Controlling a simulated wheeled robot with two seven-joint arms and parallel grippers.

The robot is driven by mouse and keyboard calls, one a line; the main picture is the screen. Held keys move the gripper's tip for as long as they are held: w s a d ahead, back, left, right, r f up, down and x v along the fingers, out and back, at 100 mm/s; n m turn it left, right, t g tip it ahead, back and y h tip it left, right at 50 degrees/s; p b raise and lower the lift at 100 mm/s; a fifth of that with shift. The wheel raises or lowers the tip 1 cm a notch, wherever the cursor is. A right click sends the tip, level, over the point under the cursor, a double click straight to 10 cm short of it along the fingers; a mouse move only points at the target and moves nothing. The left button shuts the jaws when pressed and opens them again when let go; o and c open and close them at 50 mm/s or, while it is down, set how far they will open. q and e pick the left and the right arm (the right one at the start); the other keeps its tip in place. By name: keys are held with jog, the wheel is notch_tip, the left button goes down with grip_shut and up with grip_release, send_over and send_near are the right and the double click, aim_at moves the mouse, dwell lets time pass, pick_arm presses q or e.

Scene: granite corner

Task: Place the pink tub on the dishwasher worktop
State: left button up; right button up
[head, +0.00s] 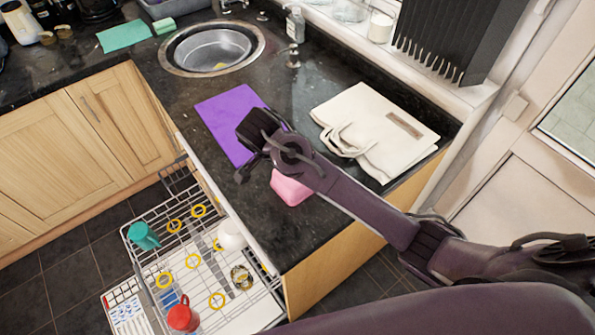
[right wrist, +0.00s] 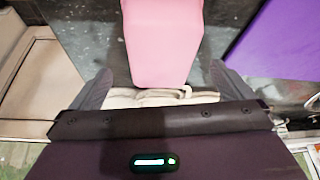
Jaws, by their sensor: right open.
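The pink tub (head: 290,188) stands on the dark speckled worktop (head: 262,222) above the open dishwasher in the head view. My right arm partly covers it there. My right gripper (head: 250,160) is over the worktop beside the tub, close to the purple mat. In the right wrist view the pink tub (right wrist: 163,40) is at the top middle, ahead of the open fingers of my right gripper (right wrist: 162,85). I see no finger closed on it; whether they touch it I cannot tell. My left gripper is not in view.
A purple mat (head: 222,115) and a cream tote bag (head: 378,150) lie on the worktop on either side of my arm. A sink (head: 213,45) is behind. The dishwasher rack (head: 155,262) is pulled out with cups, including a red one (head: 183,315).

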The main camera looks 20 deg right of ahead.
jog(key=p+v, duration=0.2)
jog(key=v, duration=0.3)
jog(key=shift+w+r+p, duration=0.1)
jog(key=shift+r+p, duration=0.1)
jog(key=shift+p, duration=0.1)
jog(key=shift+a+r+p, duration=0.2)
jog(key=shift+r+p, duration=0.15)
jog(key=shift+p, duration=0.1)
jog(key=shift+f, duration=0.1)
